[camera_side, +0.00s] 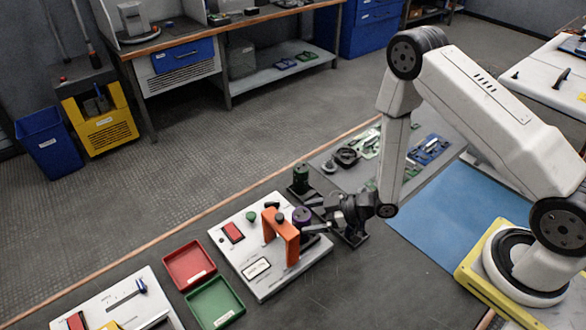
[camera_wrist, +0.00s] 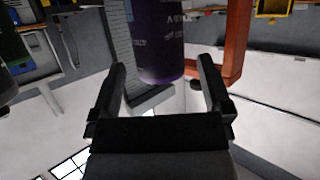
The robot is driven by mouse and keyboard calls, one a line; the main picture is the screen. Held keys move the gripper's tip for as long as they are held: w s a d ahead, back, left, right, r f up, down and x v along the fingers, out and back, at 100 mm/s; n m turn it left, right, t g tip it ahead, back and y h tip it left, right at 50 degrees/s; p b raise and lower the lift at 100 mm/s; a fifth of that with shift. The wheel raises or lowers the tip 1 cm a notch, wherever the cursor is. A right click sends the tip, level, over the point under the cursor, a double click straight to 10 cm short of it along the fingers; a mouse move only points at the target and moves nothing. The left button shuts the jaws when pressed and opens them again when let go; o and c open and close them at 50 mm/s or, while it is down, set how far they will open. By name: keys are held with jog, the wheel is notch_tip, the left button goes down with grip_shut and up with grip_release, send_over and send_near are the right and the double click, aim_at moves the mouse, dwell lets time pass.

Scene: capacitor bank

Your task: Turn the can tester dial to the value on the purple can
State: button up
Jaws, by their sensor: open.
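The purple can (camera_side: 301,216) is upright beside the orange bracket (camera_side: 290,245) on a white panel (camera_side: 225,240). In the wrist view the purple can (camera_wrist: 158,40) stands ahead of my fingers, with small pale print that I cannot read. My gripper (camera_side: 318,217) is open and reaches in from the right at the can; the wrist view shows its two fingers (camera_wrist: 160,75) apart on either side of the can's lower part. I cannot tell whether they touch it. The panel carries a red window (camera_side: 233,232) and a green knob (camera_side: 252,216); I cannot make out a dial scale.
A dark green can (camera_side: 301,178) stands just behind the gripper. Red (camera_side: 190,264) and green (camera_side: 214,303) trays lie left of the panel. Another white panel (camera_side: 115,300) is at the lower left. A blue mat (camera_side: 455,215) lies clear at the right.

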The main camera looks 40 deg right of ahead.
aim_at(301, 225)
notch_tip(301, 225, down, 2)
jog(key=shift+w+a+f, duration=0.55)
jog(key=shift+f, duration=0.2)
jog(key=shift+w+a+f, duration=0.25)
jog(key=shift+w+a, duration=0.15)
jog(key=shift+a, duration=0.05)
jog(key=shift+c, duration=0.9)
jog(key=shift+c, duration=0.3)
grip_shut()
